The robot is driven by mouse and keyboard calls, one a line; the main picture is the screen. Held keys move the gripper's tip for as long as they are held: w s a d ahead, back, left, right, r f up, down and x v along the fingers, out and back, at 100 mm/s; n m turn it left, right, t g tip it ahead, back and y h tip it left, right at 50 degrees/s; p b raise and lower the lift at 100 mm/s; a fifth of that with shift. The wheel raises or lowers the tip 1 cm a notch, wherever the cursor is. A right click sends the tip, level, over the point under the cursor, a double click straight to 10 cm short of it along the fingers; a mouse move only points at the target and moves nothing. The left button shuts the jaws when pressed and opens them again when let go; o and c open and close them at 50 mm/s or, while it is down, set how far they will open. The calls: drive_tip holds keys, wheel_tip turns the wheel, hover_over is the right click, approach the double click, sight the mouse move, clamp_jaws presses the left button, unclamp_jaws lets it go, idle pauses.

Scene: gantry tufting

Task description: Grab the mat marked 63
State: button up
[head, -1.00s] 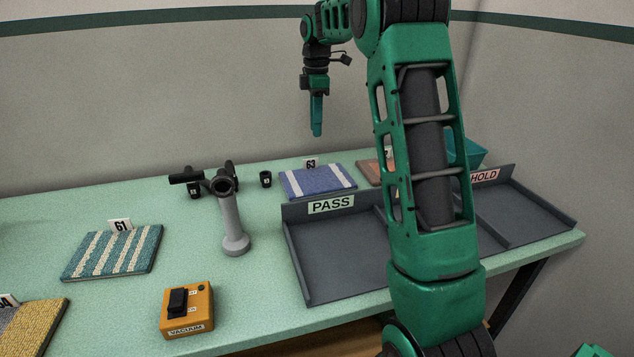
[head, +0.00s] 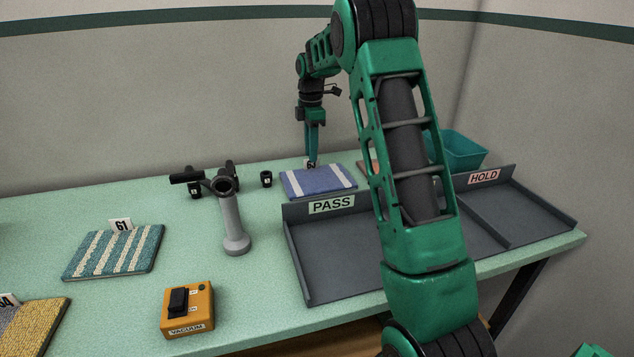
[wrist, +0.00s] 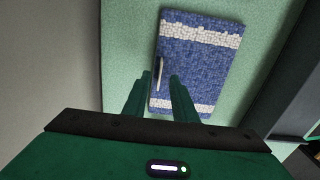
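The mat marked 63 (head: 322,182) is blue with two white stripes and lies flat at the back of the table, behind the PASS tray. Its upright number tag (head: 312,163) is partly hidden by my gripper in the head view. My gripper (head: 312,156) points straight down at the tag. In the wrist view the mat (wrist: 203,64) lies beyond my fingertips, and the tag shows edge-on as a thin pale strip (wrist: 159,72) between them. My gripper (wrist: 161,77) is open there, with a gap on both sides of the tag.
A grey tray with PASS (head: 332,204) and HOLD (head: 484,177) labels stands in front of the mat. A teal bin (head: 462,152), a grey stand (head: 234,225), an orange vacuum box (head: 187,310), mat 61 (head: 115,250) and a yellow-grey mat (head: 38,325) are also on the table.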

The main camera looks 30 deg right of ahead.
wheel_tip(320, 180, down, 2)
clamp_jaws()
idle(1.6)
